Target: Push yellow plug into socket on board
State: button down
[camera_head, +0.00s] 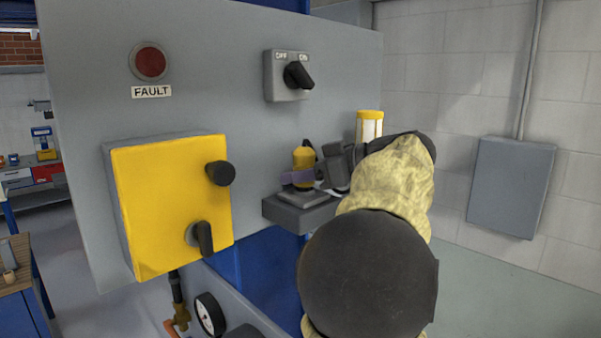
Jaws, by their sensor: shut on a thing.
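The yellow plug (303,157) stands upright above a small grey ledge (285,213) that sticks out from the grey board (85,105). My gripper (301,176) reaches in from the right and is shut on the yellow plug, with a purple piece across its lower part. A grey plate (296,195) lies on the ledge under the plug. The plug's lower end and the socket are hidden, so I cannot tell whether the plug is inside it. My arm covers the right side of the ledge.
A yellow box (160,200) with two black knobs sits left on the board. Above are a red FAULT lamp (150,62) and an OFF/ON switch (287,75). A yellow-and-white cylinder (369,125) shows behind my arm. A pressure gauge (209,314) is below.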

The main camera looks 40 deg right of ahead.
jog(key=shift+f, duration=0.45)
jog(key=c, duration=0.8)
grip_release()
jog(key=shift+c, duration=0.2)
jog(key=shift+s, duration=0.1)
jog(key=v, duration=1.7)
jog(key=shift+p, duration=0.4)
jog(key=shift+s, duration=0.15)
